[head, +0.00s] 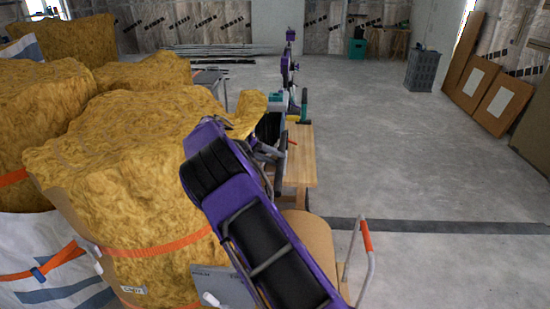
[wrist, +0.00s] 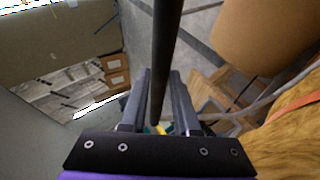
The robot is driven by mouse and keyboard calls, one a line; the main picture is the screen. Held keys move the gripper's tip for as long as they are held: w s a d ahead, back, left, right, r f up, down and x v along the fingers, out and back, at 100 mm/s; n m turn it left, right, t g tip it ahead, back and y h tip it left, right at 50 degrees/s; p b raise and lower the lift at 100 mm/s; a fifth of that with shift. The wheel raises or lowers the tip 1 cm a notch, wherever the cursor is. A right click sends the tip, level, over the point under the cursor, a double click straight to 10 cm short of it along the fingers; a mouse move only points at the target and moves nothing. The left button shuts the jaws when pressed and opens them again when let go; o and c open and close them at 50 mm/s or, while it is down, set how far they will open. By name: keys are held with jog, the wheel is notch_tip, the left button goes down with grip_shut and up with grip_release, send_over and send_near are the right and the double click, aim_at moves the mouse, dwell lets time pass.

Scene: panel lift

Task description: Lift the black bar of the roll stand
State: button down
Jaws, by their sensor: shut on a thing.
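The black bar (wrist: 167,40) runs from the top edge of the wrist view down between the two grey fingers of my gripper (wrist: 161,76). My gripper is shut on it, with one finger on each side. In the head view my purple arm reaches forward past the yellow bales. There it hides the hold, and I cannot pick out the bar or the rest of the roll stand with certainty.
Large yellow bales (head: 120,150) with orange straps crowd the left, close to my arm. A wooden bench (head: 300,158) stands just beyond. A metal handle with an orange grip (head: 366,236) is at lower right. Brown panels (head: 497,105) lean at far right; the floor between is clear.

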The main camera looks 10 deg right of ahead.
jog(key=c, duration=0.7)
grip_release()
jog(key=shift+a+f, duration=0.4)
jog(key=shift+f, duration=0.2)
jog(key=shift+o, duration=0.2)
jog(key=shift+r, duration=0.15)
jog(key=shift+d+r, duration=0.1)
jog(key=shift+d, duration=0.05)
jog(key=p+v, duration=0.1)
jog(key=v, duration=1.6)
jog(key=shift+r+p, duration=0.2)
jog(key=shift+p, duration=0.2)
jog(key=shift+s, duration=0.15)
